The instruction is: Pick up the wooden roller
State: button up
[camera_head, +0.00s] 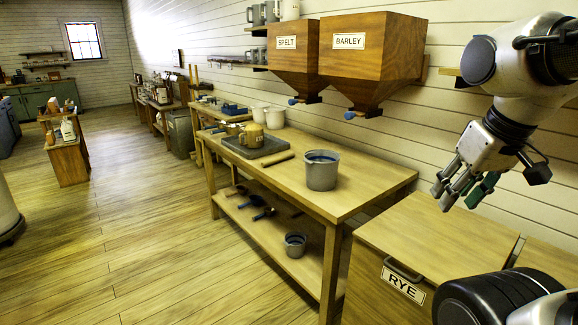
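I see nothing between the fingers.
Two wooden hoppers, SPELT (292,57) and BARLEY (373,60), overhang the bench's back. A tan mug (251,136) stands on the slab. White pots (274,118) stand behind. A RYE bin (440,240) is at the right.

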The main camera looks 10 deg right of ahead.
aim_at(291, 154)
jog(key=i+j, duration=0.35)
jog(key=i+j+z, duration=0.1)
jog(key=i+j, duration=0.15)
jog(key=i+j+z, duration=0.15)
jog(key=i+j, duration=0.2)
jog(key=i+j+z, duration=0.1)
jog(key=i+j, duration=0.2)
jog(key=i+j+z, duration=0.15)
jog(key=i+j, duration=0.15)
jog(key=i+j+z, duration=0.1)
jog(key=i+j, duration=0.15)
jog(key=j, duration=0.2)
jog(key=i+j+z, duration=0.1)
jog(key=i+j, duration=0.15)
jog(key=j, duration=0.15)
jog(key=i+j+z, duration=0.15)
jog(key=j, duration=0.3)
jog(key=i, duration=0.1)
